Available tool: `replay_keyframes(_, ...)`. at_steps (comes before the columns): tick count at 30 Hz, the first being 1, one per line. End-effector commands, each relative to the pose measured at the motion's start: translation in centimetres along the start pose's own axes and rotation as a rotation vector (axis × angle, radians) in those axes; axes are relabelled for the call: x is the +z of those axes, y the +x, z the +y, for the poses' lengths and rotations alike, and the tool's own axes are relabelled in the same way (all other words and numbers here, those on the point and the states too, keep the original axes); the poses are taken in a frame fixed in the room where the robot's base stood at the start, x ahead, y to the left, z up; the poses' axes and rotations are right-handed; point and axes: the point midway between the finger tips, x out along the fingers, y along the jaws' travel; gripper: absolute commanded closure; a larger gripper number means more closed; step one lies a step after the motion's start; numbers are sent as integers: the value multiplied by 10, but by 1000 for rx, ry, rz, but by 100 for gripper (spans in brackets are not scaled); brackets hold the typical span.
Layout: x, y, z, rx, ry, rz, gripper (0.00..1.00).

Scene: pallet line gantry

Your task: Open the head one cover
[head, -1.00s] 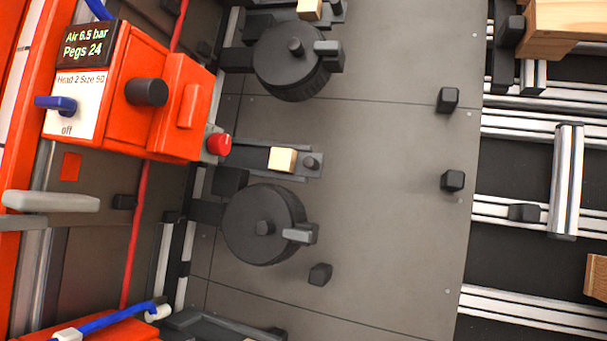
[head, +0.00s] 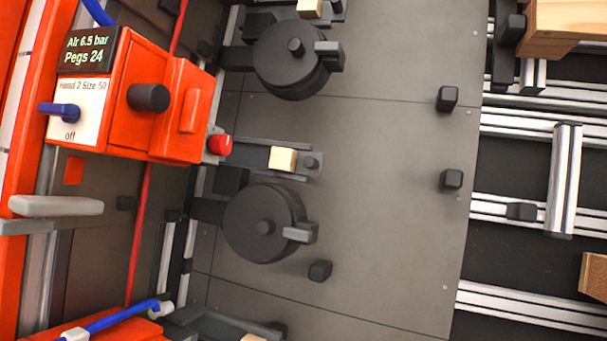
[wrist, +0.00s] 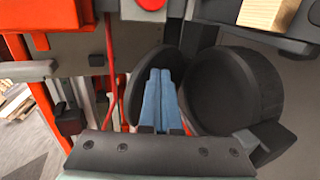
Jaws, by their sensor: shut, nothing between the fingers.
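In the wrist view my gripper (wrist: 160,100) is shut and empty, its blue fingers side by side. The fingers lie between a thin dark disc (wrist: 141,84) on the left, which looks like a cover standing open, and a thick black drum (wrist: 245,90) on the right. Whether the fingers touch the disc I cannot tell. No label in that view shows which head this is. In the head view two black drums, an upper one (head: 287,65) and a lower one (head: 252,228), have grey latches at their right sides. My gripper is not in the head view.
An orange control box (head: 132,115) reads "Head 2 Size 50", with a blue lever at off and a red button (head: 220,144). A wooden peg (head: 283,159) sits on a slide. Black posts (head: 447,99) stand on the grey plate. Rails (head: 566,180) lie right.

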Motion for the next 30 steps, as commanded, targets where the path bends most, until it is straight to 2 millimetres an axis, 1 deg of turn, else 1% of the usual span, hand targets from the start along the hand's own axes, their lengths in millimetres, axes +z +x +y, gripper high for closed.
replay_keyframes(3, 1, 4, 8, 4, 0, 2, 100)
replay_keyframes(11, 0, 10, 18, 4, 1, 1, 100)
replay_keyframes(23, 0, 11, 19, 3, 0, 1, 100)
replay_keyframes(30, 0, 17, 26, 4, 0, 1, 100)
